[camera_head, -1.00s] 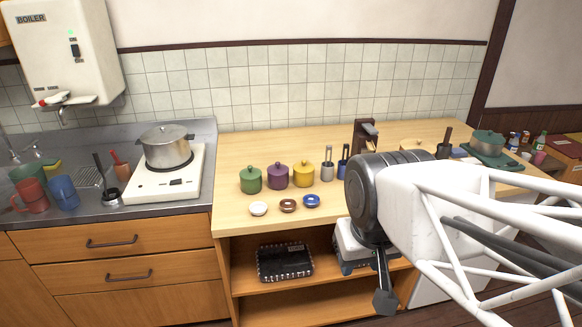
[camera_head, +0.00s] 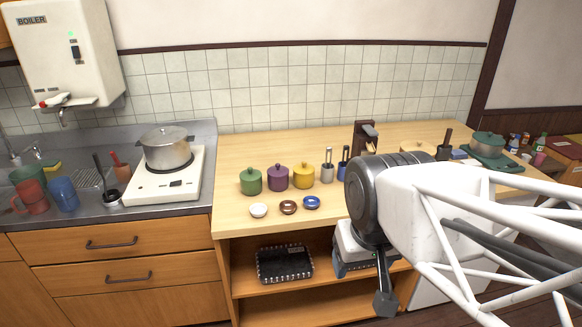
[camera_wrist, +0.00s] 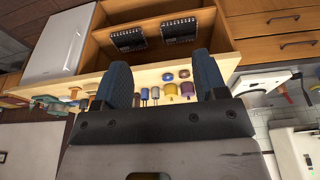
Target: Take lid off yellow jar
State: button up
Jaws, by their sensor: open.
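The yellow jar (camera_head: 303,179) stands upright on the wooden counter, at the right end of a row with a purple jar (camera_head: 278,180) and a green jar (camera_head: 251,184). Its yellow lid (camera_head: 304,167), with a small knob, sits on top. The yellow jar also shows in the wrist view (camera_wrist: 169,91), between my fingers in the picture but well beyond them. My gripper (camera_wrist: 162,78) is open and empty. In the head view, a dark finger (camera_head: 386,302) hangs in front of the counter, to the right of the jars and lower; the other finger is hidden.
Grey (camera_head: 327,174) and blue utensil holders stand just right of the yellow jar. A pot (camera_head: 167,149) sits on a stove at left. The counter behind the jars is clear.

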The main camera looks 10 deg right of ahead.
jog(key=o, duration=0.6)
